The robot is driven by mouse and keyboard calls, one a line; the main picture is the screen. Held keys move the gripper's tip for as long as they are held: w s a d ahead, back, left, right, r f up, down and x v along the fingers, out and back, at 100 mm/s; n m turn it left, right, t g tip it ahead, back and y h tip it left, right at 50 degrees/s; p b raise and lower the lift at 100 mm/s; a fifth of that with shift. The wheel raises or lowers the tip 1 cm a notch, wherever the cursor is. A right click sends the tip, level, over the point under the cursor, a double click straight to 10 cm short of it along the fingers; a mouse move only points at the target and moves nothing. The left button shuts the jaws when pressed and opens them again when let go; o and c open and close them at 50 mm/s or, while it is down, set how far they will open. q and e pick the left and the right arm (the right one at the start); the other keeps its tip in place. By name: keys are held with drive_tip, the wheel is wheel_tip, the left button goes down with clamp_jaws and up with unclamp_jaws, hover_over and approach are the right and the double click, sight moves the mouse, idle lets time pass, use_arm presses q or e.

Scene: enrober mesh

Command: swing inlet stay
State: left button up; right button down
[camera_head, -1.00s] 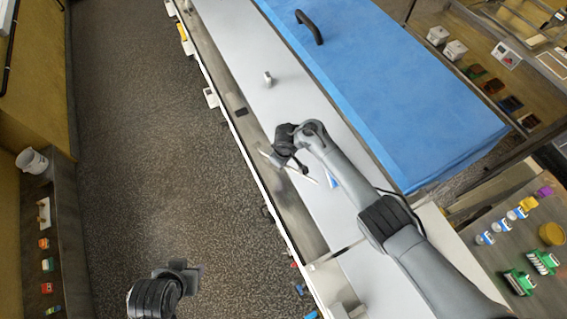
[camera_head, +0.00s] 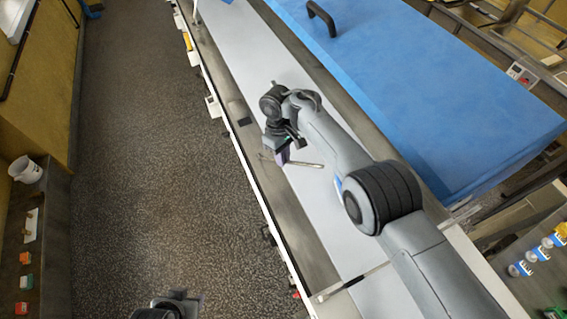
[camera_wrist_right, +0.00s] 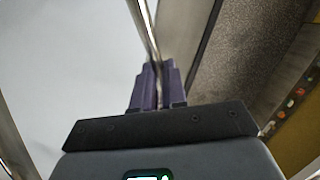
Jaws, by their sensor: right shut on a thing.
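The inlet stay appears as a thin metal rod (camera_head: 308,164) lying crosswise over the pale belt in the head view. My right gripper (camera_head: 283,153) is at the rod's left part, above the belt's left side. In the right wrist view the shiny rod (camera_wrist_right: 143,24) runs down between the purple fingers of my right gripper (camera_wrist_right: 156,80), which are shut on it. My left gripper (camera_head: 178,304) is cut off at the bottom edge of the head view, over the floor; its fingers cannot be made out.
A blue cover (camera_head: 420,100) with a black handle (camera_head: 321,18) stands right of the belt (camera_head: 240,60). A second metal bar (camera_head: 352,284) crosses the belt nearer to me. A side shelf with a white bucket (camera_head: 26,170) is at left. The floor (camera_head: 150,150) between is clear.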

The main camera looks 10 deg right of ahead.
idle(0.4)
drive_tip(key=c, duration=1.2)
unclamp_jaws()
drive_tip(key=shift+o, duration=0.2)
drive_tip(key=shift+r, duration=0.1)
drive_tip(key=shift+w+r, duration=0.1)
drive_tip(key=shift+r, duration=0.15)
wheel_tip(320, 180, up, 10)
drive_tip(key=w+b, duration=0.1)
drive_tip(key=w, duration=0.1)
drive_tip(key=shift+a, duration=0.35)
